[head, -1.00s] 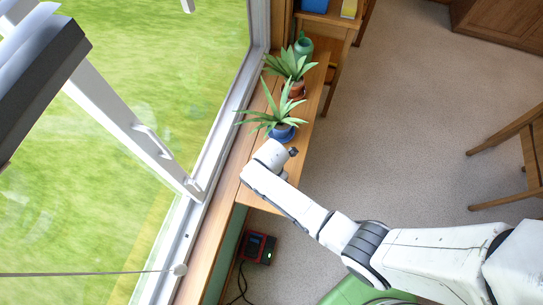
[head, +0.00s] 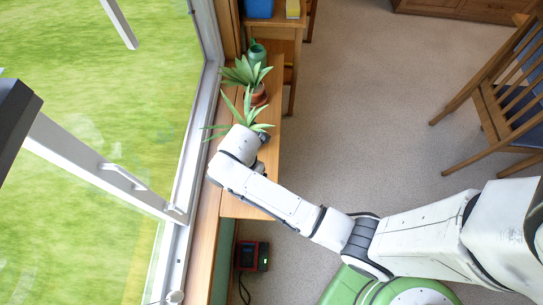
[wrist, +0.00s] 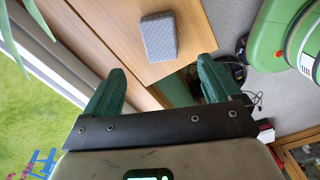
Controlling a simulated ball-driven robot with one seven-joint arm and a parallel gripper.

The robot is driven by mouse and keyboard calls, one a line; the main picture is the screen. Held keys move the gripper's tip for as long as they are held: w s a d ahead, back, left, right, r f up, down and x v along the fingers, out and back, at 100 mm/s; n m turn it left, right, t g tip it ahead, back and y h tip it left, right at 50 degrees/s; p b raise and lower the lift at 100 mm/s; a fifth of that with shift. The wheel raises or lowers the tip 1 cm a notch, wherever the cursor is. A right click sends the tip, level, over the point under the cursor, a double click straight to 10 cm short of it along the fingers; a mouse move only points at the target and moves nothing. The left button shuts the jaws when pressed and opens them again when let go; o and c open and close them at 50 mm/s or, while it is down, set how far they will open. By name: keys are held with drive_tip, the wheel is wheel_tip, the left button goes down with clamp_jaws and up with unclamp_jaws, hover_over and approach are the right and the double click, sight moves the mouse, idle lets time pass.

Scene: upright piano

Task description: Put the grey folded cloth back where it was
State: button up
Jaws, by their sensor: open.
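The grey folded cloth (wrist: 159,38) lies on the wooden sill top (wrist: 190,20) in the wrist view, near the sill's edge. It is a small, thick, textured grey pad. My gripper (wrist: 162,64) is open, its two green fingers wide apart, with nothing between them. The cloth is beyond the fingertips, roughly in line with the gap, and appears apart from them. In the head view my arm's end covers part of the sill (head: 246,205), and neither the cloth nor the fingers can be made out there.
A leafy plant (head: 240,112) is right beside my arm's end, its pot hidden. Behind it stand another potted plant (head: 245,72) and a green watering can (head: 257,52). The window is along the left. A red and black device (head: 253,256) is below the sill. Open floor lies to the right.

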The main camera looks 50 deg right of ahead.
drive_tip(key=s+d+r+m, duration=0.3)
drive_tip(key=s+r+m, duration=0.2)
drive_tip(key=s+m, duration=0.3)
drive_tip(key=s+d+r+m+t, duration=0.1)
drive_tip(key=s+d+r+m, duration=0.3)
drive_tip(key=m, duration=0.9)
drive_tip(key=s+r, duration=0.2)
drive_tip(key=s, duration=0.2)
drive_tip(key=shift+s+d+m, duration=0.25)
drive_tip(key=shift+d+m, duration=0.05)
drive_tip(key=shift+a, duration=0.15)
